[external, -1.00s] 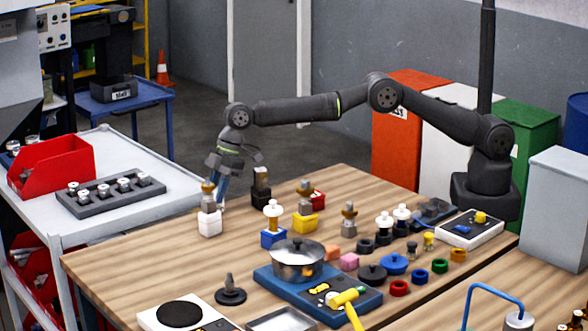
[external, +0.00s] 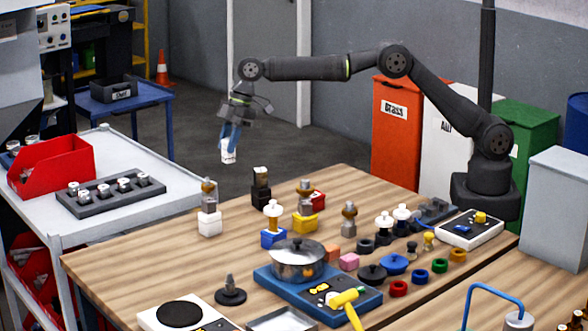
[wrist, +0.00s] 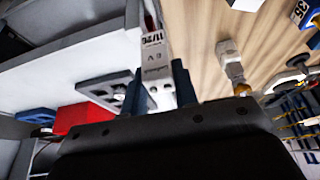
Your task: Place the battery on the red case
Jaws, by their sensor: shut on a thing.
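My gripper (external: 232,138) is shut on a white battery (external: 228,154) and holds it in the air above the far left edge of the wooden table. In the wrist view the battery (wrist: 156,62), with dark printing on it, sits between the two blue-grey fingers. A small red case (external: 318,197) stands on the table, partly hidden behind a yellow case (external: 305,223). It is to the right of my gripper and lower. I do not make out the red case in the wrist view.
A white case (external: 209,224) and a black case (external: 261,196) with parts on them stand near the table's far left. A blue case (external: 273,238) and a pot (external: 297,261) are closer in front. A red bin (external: 50,166) and a grey rack (external: 110,196) are on the white cart.

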